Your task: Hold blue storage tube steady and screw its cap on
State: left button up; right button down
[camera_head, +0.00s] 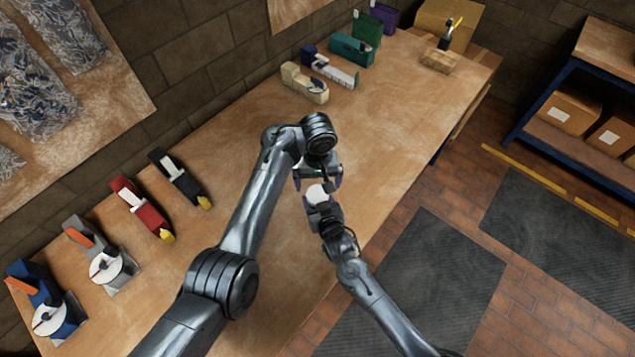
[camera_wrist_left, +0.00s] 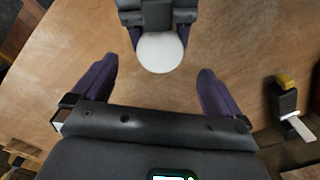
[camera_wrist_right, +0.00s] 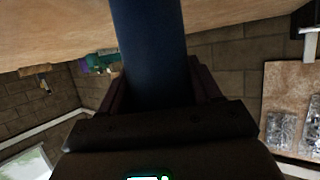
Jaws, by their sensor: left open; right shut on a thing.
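My right gripper (camera_head: 322,213) is shut on the blue storage tube (camera_wrist_right: 150,50), which stretches away from its fingers in the right wrist view. A white round cap (camera_wrist_left: 160,52) shows at the tube's end in the left wrist view, just in front of the right gripper, and also in the head view (camera_head: 316,192). I cannot tell how far the cap is seated. My left gripper (camera_head: 318,180) is open and empty. Its two purple fingers are spread wide in the left wrist view, and the cap lies beyond the gap between them, apart from both. The tube's far end is out of the right wrist view.
The wooden bench (camera_head: 240,150) is clear around the grippers. Tape dispensers (camera_head: 108,265), a red stapler-like tool (camera_head: 142,208) and a black one (camera_head: 180,178) line the left side. A beige block (camera_head: 304,83) and green box (camera_head: 352,48) stand at the back.

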pick_arm(q)
notch_tip(320, 180, up, 6)
dwell(0.4)
pick_arm(e)
jog(key=shift+c, duration=0.7)
grip_release()
pick_arm(q)
jog(key=shift+r+p, duration=0.7)
jog(key=shift+r, duration=0.1)
pick_arm(e)
jog(key=v, duration=1)
jog(key=shift+s+r, duration=0.15)
jog(key=shift+s, duration=0.25)
jog(key=shift+d, duration=0.1)
